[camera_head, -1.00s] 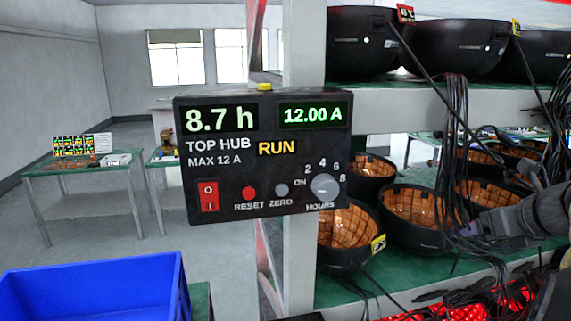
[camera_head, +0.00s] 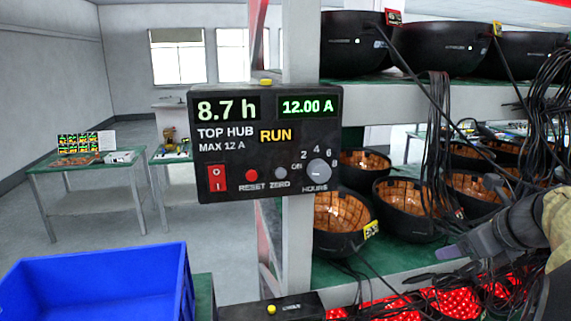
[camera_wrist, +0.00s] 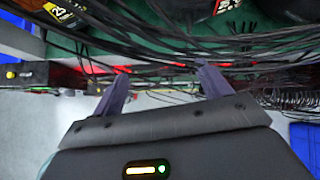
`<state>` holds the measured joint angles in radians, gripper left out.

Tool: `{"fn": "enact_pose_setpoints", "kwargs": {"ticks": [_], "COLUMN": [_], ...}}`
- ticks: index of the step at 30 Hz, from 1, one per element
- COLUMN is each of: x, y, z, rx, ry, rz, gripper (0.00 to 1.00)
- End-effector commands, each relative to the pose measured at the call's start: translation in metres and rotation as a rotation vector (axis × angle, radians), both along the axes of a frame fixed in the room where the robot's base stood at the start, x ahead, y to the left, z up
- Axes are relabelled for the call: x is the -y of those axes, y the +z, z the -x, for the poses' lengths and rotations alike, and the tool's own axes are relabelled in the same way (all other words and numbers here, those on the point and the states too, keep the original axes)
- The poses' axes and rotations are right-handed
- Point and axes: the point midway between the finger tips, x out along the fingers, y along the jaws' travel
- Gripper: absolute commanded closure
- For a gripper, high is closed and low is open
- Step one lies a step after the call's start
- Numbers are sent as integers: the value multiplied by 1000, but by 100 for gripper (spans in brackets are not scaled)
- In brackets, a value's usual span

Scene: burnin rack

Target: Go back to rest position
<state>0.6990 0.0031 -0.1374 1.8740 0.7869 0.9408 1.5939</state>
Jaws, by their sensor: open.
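My gripper shows at the right of the head view (camera_head: 440,254), in front of the rack's lower shelves, with cables hanging close by. In the wrist view my gripper (camera_wrist: 160,82) has its two fingers spread apart with nothing between them. Dark cables run across behind the fingertips; I cannot tell whether any touch them. The control box (camera_head: 265,140) labelled TOP HUB is fixed to the rack post and reads 8.7 h, 12.00 A and RUN.
Black bowls with orange-lit insides (camera_head: 342,212) stand on the green shelf (camera_head: 330,272). Dark bowls (camera_head: 357,43) line the shelf above. Red-lit units (camera_head: 455,302) lie below. A blue bin (camera_head: 95,285) is at lower left. A table (camera_head: 85,168) stands in the open floor behind.

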Motion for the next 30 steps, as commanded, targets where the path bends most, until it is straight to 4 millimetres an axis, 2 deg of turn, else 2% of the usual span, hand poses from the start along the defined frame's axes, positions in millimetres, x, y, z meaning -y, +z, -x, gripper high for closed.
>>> {"fn": "enact_pose_setpoints", "kwargs": {"ticks": [8,11,17,21,27,30], "x": [-43,-67,-126,-165,-213,-229], "y": [-50,-75,-135,-171,-212,-225], "z": [-4,-3,12,31,64,78], "rx": [-94,-135,-200,-198,-107,-39], "ry": [302,486,1024,1447,2073,2318], "rz": [217,340,658,879,1175,1285], "gripper": [23,23,23,23,23,23]}}
